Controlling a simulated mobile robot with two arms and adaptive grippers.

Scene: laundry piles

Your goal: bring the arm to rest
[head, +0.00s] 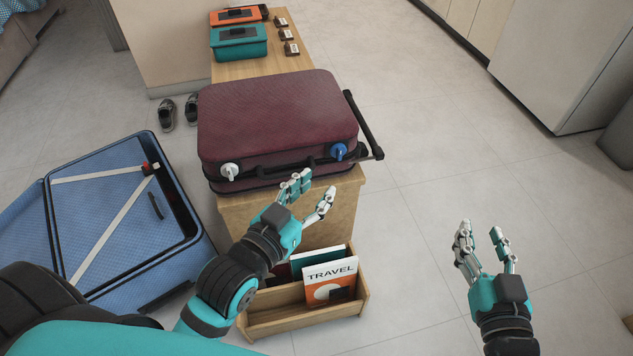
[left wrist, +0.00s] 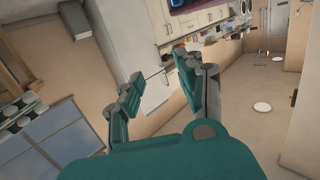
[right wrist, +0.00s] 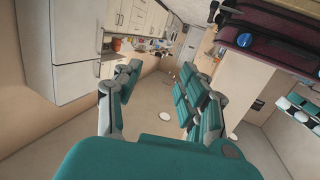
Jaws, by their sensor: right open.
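In the head view my left gripper (head: 311,196) is open and empty, raised in front of the maroon suitcase's near edge. Its two fingers stand apart in the left wrist view (left wrist: 155,80), with nothing between them. My right gripper (head: 482,243) is open and empty over the tiled floor at the right of the head view. Its fingers are also apart in the right wrist view (right wrist: 158,88). The maroon suitcase (head: 275,115) lies closed on a wooden bench (head: 284,75), with a white knob (head: 229,171) and a blue knob (head: 338,151) on its near side.
A blue open suitcase (head: 110,210) lies on the floor at left. A wooden box (head: 300,319) with a travel book (head: 330,282) stands below my left gripper. Teal (head: 239,43) and orange (head: 236,16) boxes sit on the bench. Shoes (head: 167,113) lie left of it. Floor at right is clear.

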